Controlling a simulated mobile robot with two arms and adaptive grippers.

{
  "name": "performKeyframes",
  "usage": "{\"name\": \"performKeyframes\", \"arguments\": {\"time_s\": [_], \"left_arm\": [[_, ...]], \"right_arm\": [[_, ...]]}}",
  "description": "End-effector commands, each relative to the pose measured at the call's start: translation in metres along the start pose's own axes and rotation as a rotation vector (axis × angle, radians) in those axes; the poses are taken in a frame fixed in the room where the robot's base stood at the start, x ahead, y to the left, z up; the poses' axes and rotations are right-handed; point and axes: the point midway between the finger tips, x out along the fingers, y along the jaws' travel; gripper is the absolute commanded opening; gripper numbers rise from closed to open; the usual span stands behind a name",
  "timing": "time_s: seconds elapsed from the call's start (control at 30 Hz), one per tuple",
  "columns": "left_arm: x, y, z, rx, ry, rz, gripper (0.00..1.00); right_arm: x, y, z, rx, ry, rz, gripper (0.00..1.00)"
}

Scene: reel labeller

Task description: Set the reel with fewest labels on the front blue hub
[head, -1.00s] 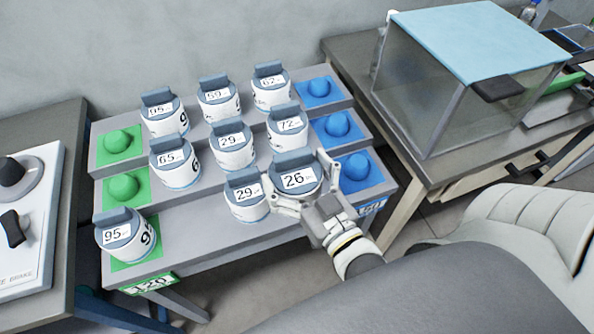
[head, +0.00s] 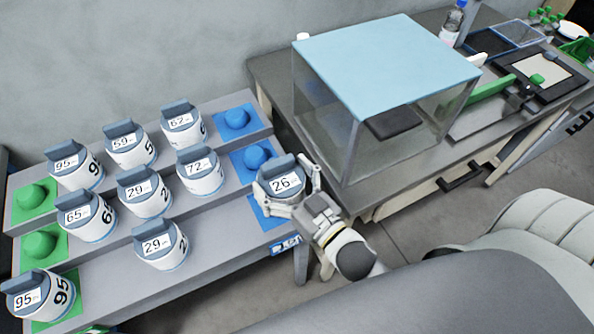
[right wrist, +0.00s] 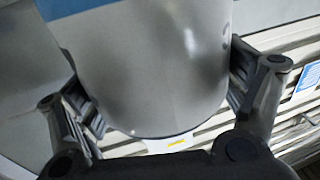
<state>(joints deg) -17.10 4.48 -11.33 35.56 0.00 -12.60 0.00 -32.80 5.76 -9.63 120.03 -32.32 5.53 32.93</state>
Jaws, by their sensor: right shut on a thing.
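My right gripper (head: 289,201) is shut around the reel marked 26 (head: 283,178). This reel sits over the front blue square (head: 262,212) and hides that square's hub; I cannot tell whether it touches it. In the right wrist view the reel's pale side (right wrist: 150,75) fills the space between the fingers. Other reels stand on the stepped rack: 62 (head: 182,122), 59 (head: 130,146), 95 (head: 75,166), 72 (head: 199,171), 29 (head: 144,191), 65 (head: 86,216) and another 29 (head: 159,245). A reel marked 95 (head: 38,296) is on the front green square. My left gripper is out of view.
The middle blue hub (head: 256,156) and back blue hub (head: 237,119) are bare. Two green hubs (head: 38,245) (head: 34,195) are bare at the left. A clear box with a blue lid (head: 385,65) stands on the bench to the right.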

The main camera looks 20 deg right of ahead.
Motion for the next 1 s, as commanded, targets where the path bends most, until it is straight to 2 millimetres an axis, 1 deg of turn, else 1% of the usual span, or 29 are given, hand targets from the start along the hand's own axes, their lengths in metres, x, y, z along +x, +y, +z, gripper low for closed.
{"name": "performKeyframes", "arguments": {"time_s": [0.03,0.2,0.3,0.43,0.57,0.67,1.0], "left_arm": [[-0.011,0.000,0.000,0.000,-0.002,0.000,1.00],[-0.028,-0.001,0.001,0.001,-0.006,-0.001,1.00],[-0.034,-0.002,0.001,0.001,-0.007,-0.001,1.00],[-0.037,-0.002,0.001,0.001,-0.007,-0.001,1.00],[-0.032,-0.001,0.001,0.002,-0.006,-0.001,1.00],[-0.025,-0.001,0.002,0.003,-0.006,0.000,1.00],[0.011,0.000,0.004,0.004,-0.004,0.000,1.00]], "right_arm": [[0.006,-0.002,-0.003,-0.006,0.001,-0.026,0.62],[0.024,-0.002,0.006,-0.012,-0.011,-0.104,0.62],[0.031,-0.001,0.012,-0.016,-0.020,-0.138,0.62],[0.035,0.001,0.018,-0.017,-0.026,-0.159,0.62],[0.036,0.001,0.024,-0.017,-0.028,-0.164,0.62],[0.035,0.002,0.031,-0.017,-0.028,-0.163,0.62],[0.034,0.002,0.066,-0.017,-0.027,-0.162,0.62]]}}
